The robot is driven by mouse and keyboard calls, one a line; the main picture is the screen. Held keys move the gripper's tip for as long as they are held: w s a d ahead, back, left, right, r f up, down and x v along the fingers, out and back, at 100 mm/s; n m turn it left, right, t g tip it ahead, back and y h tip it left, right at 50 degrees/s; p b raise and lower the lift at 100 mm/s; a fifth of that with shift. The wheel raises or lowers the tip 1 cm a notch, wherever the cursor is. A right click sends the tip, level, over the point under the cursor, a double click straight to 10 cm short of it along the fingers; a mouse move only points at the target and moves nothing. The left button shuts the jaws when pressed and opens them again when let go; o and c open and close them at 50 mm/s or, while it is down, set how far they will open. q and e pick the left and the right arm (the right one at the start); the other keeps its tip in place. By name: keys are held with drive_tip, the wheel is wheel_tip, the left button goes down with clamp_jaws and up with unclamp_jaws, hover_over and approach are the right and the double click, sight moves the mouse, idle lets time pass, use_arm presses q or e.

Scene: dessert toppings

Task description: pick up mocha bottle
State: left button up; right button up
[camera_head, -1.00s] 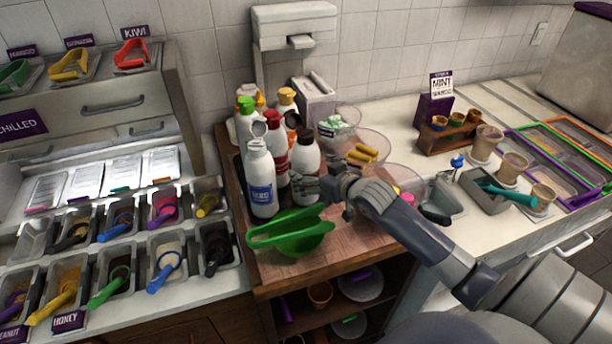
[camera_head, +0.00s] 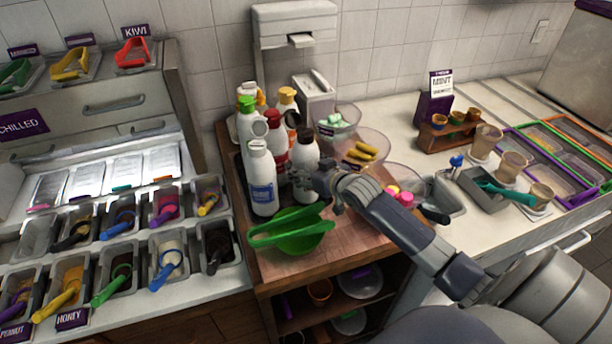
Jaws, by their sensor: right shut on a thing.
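The bottle that I take for the mocha bottle (camera_head: 304,153) is white with a dark cap. It is upright at the front right of a bottle group on the wooden counter; I cannot read its label. My right gripper (camera_head: 318,182) comes in from the right and is shut on this bottle low on its right side. The fingers partly hide its lower body, and I cannot tell whether its base touches the counter. My left gripper is not in view.
A white bottle with a blue label (camera_head: 262,185) and a red bottle (camera_head: 275,142) stand close on the left. Clear bowls (camera_head: 374,143) stand behind right. Topping bins fill the left counter.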

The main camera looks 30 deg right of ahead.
sight(311, 137)
drive_tip(key=shift+w+r, duration=0.15)
drive_tip(key=shift+r, duration=0.1)
drive_tip(key=shift+r, duration=0.3)
drive_tip(key=o, duration=0.3)
wheel_tip(311, 137, up, 8)
drive_tip(key=shift+b, duration=0.85)
drive_tip(key=shift+r, duration=0.3)
drive_tip(key=c, duration=0.3)
drive_tip(key=shift+d+r, duration=0.1)
drive_tip(key=shift+r, duration=0.3)
wheel_tip(311, 137, up, 7)
drive_tip(key=p, duration=0.7)
drive_tip(key=shift+p, duration=0.35)
drive_tip(key=shift+f, duration=0.1)
